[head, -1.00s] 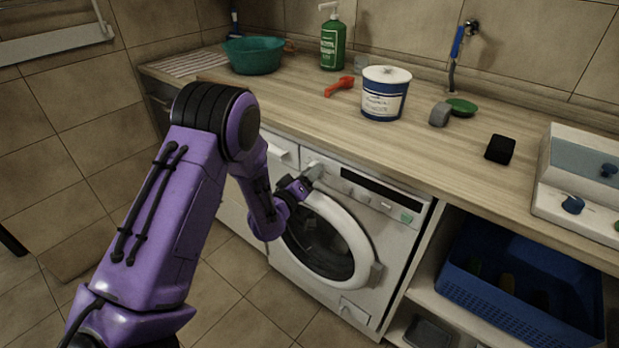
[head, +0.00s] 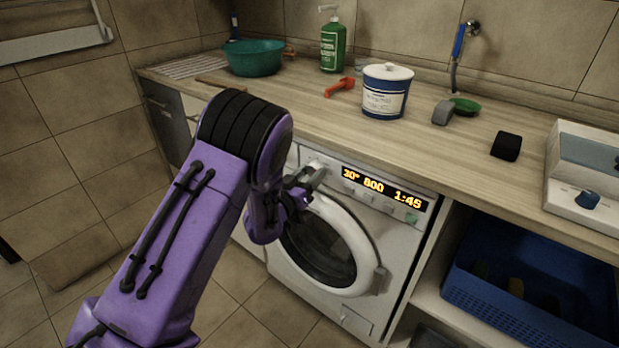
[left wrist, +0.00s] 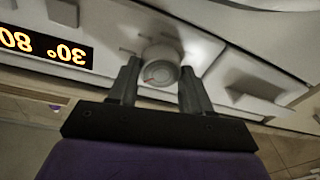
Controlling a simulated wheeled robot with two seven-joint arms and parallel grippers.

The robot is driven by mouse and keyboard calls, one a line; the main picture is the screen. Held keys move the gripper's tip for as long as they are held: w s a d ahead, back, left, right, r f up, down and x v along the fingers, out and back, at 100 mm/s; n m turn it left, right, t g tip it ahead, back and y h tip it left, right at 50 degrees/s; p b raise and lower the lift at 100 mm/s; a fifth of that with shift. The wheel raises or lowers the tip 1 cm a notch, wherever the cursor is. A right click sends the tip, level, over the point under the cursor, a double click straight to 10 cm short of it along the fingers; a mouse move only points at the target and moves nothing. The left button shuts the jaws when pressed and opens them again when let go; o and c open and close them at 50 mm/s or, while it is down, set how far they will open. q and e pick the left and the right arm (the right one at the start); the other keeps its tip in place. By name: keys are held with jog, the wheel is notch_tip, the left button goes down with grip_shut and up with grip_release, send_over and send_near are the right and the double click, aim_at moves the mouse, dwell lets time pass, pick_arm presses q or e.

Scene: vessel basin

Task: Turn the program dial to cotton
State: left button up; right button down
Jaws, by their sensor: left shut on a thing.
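The washing machine (head: 362,303) stands under the counter with its round door closed. Its display (head: 381,187) is lit and reads 30°, 800 and 1:45. In the left wrist view the program dial (left wrist: 160,70) is a round pale knob with a red pointer mark, among small marks on the panel. My left gripper (left wrist: 158,78) is shut on the dial, one finger on each side of it. In the head view my left gripper (head: 312,180) is at the panel, left of the display, and hides most of the dial. My right gripper is not in view.
On the counter (head: 290,112) are a teal basin (head: 254,60), a green bottle (head: 331,46), a red scoop (head: 338,88), a white-and-blue tub (head: 384,97) and a black block (head: 506,146). A blue crate (head: 520,285) sits on the shelf to the right.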

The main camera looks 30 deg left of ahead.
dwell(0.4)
pick_arm(q)
jog(key=o, duration=1.1)
jog(key=shift+c, duration=0.2)
jog(key=s+b, duration=0.2)
jog(key=s, duration=0.8)
jog(key=shift+s+f, duration=0.3)
jog(key=shift+f, duration=0.15)
